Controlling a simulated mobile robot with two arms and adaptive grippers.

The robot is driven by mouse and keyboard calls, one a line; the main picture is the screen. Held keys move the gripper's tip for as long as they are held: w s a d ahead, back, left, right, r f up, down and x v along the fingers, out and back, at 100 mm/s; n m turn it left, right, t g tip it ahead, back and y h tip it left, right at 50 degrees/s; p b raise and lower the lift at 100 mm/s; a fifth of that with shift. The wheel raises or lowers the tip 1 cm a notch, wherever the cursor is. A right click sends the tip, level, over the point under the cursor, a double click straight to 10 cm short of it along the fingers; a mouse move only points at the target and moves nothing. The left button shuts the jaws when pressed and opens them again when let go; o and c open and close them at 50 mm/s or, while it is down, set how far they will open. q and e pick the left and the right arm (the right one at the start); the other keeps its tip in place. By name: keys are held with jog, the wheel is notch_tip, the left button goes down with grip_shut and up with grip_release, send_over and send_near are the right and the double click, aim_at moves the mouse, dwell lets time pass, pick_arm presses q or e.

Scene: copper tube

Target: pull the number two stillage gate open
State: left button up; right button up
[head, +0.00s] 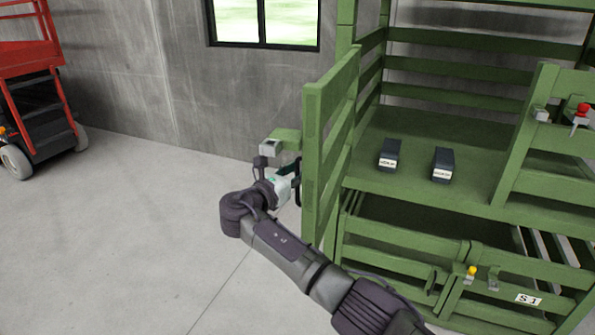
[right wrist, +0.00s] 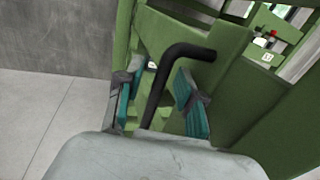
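The green slatted gate (head: 314,150) of the upper stillage stands swung out to the left, leaving the left part of the upper bay uncovered. My right gripper (head: 288,187) is at the gate's outer face, near its free end. In the right wrist view, a black bent handle (right wrist: 157,88) rises between the teal finger pads of my right gripper (right wrist: 158,95). The pads stand apart with gaps visible on both sides of the handle, so the gripper is open around it. My left gripper is not in view.
Two dark boxes (head: 390,154) (head: 442,165) lie on the upper stillage floor. The lower stillage's gate (head: 400,262) is shut, with a yellow-knobbed latch (head: 471,272) and an S1 label (head: 528,299). A red lift (head: 30,60) stands far left. The concrete floor (head: 130,220) between is clear.

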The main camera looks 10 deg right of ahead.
jog(key=v, duration=1.2)
jog(key=shift+s, duration=0.1)
